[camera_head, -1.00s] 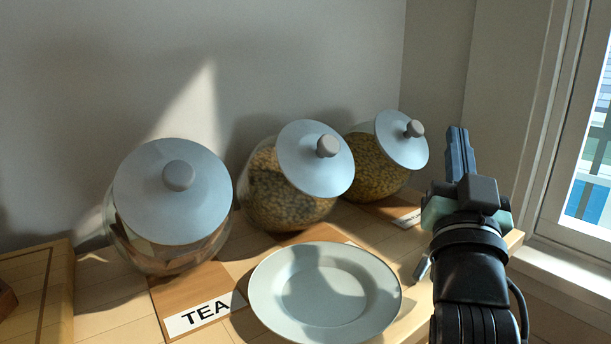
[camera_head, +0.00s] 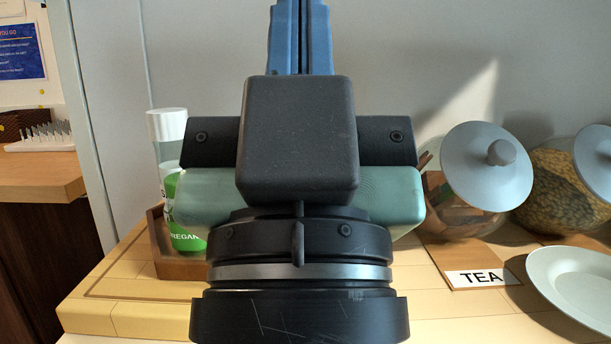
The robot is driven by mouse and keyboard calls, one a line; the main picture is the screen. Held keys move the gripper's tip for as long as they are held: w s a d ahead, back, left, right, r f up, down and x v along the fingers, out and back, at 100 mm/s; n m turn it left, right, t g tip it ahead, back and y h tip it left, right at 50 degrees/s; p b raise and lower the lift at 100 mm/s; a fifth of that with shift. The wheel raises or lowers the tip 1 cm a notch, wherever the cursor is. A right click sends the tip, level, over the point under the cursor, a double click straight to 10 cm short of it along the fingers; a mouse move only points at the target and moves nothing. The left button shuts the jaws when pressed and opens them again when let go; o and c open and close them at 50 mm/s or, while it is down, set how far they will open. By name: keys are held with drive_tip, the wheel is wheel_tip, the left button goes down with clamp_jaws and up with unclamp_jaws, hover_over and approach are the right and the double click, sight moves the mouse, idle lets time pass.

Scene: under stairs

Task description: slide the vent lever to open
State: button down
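My gripper (camera_head: 300,38) is in the middle of the head view and points up and away from me. Its two blue fingers lie side by side with only a thin dark line between them, so it looks shut, and nothing shows held in it. I do not see a vent lever or a vent in this view. My gripper's body hides part of the wall and counter behind it.
A wooden counter (camera_head: 110,312) runs below. A wooden caddy (camera_head: 170,262) holds a clear bottle with a white cap (camera_head: 167,125) and a green container (camera_head: 188,241). Lidded glass jars (camera_head: 470,205), a TEA card (camera_head: 481,277) and a plate (camera_head: 590,285) are right. A shelf (camera_head: 40,180) is far left.

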wheel_tip(320, 180, up, 34)
drive_tip(key=p, duration=3.2)
drive_tip(key=shift+r+p, duration=0.2)
drive_tip(key=shift+p, duration=0.1)
drive_tip(key=shift+d+f, duration=0.1)
drive_tip(key=shift+f, duration=0.05)
